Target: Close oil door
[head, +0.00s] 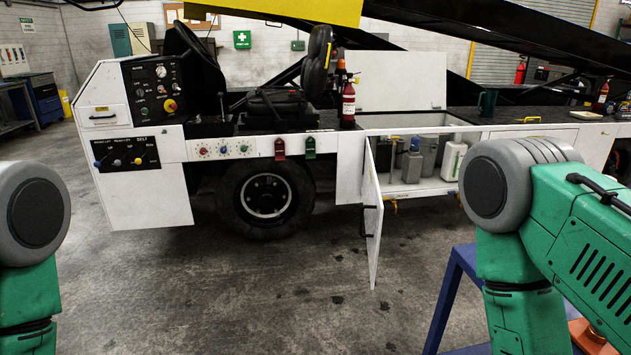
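The oil door (373,225) is a narrow white panel on the side of the white belt loader (228,148). It stands open, swung out toward me from the left edge of a low compartment (425,186). A dark handle shows on its left-hand face. Inside the compartment are several grey containers (413,166) and a white jug (453,161). My green arm links show at the left and right edges of the head view, apart from the door. Neither gripper is in view.
A red bottle (348,103) stands on the deck above the door. A blue metal frame (447,295) stands at lower right, beside my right arm. A black wheel (266,197) is left of the door. The concrete floor (240,300) in front is clear.

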